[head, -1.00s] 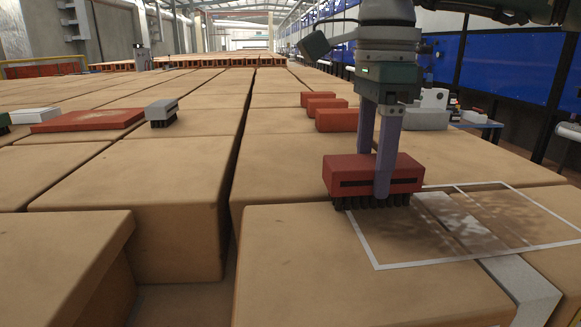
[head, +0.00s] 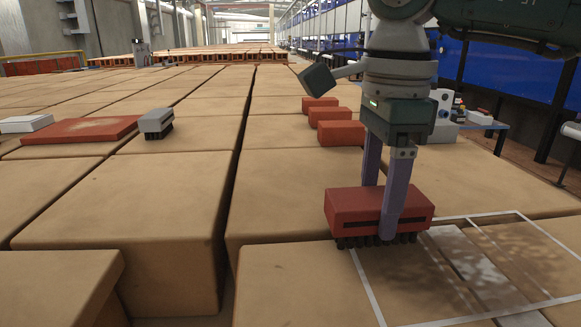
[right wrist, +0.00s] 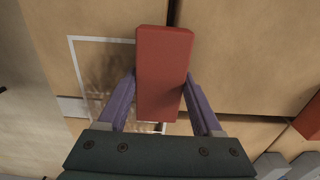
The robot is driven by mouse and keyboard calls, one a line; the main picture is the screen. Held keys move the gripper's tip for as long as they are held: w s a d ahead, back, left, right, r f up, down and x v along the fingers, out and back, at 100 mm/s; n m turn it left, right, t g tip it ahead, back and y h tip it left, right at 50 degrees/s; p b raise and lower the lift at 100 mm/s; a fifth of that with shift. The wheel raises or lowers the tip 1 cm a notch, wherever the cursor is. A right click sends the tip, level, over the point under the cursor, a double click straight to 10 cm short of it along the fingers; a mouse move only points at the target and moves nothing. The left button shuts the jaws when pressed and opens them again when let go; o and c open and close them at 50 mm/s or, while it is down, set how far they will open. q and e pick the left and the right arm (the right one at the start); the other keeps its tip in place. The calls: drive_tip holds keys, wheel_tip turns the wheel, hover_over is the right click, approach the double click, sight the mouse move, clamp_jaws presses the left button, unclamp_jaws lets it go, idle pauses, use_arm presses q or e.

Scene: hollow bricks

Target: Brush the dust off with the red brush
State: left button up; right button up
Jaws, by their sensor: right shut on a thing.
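The red brush (head: 350,207) is a red block with a dark band and dark bristles underneath. My right gripper (head: 380,212) is shut on it, one finger on each side. The bristles are at the upper left corner of a white outline (head: 366,285) on the tan blocks; whether they touch the surface I cannot tell. Dust (head: 525,258) shows as dark mottled patches inside the outline. The right wrist view shows the brush (right wrist: 163,75) from above between the fingers, with mottled dust (right wrist: 105,85) left of it. My left gripper is not in view.
A grey brush (head: 155,123), a red slab (head: 78,130) and a white block (head: 25,123) lie at the left. Several red bricks (head: 341,133) stand behind my gripper. Dark gaps (head: 232,180) run between the tan blocks.

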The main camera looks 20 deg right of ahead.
drive_tip(key=shift+s+a+f+p, duration=0.1)
drive_tip(key=shift+s+a+p, duration=0.15)
drive_tip(key=shift+s+p, duration=0.6)
drive_tip(key=shift+s+a+p, duration=0.2)
drive_tip(key=shift+s+p, duration=0.05)
drive_tip(key=shift+s, duration=1.1)
drive_tip(key=shift+s+a, duration=0.15)
drive_tip(key=shift+s, duration=0.5)
drive_tip(key=shift+s+a+p, duration=0.15)
drive_tip(key=shift+s+p, duration=0.35)
drive_tip(key=shift+p, duration=0.05)
drive_tip(key=shift+s+a+p, duration=0.25)
drive_tip(key=shift+s, duration=0.65)
drive_tip(key=shift+s+a+p, duration=0.25)
drive_tip(key=shift+s, duration=0.6)
drive_tip(key=shift+s+a, duration=0.25)
drive_tip(key=shift+s, duration=0.6)
drive_tip(key=shift+s+a, duration=0.2)
drive_tip(key=shift+s, duration=0.65)
drive_tip(key=shift+r+p, duration=0.2)
drive_tip(key=shift+p, duration=0.1)
drive_tip(key=shift+r+p, duration=0.45)
drive_tip(key=shift+r, duration=0.25)
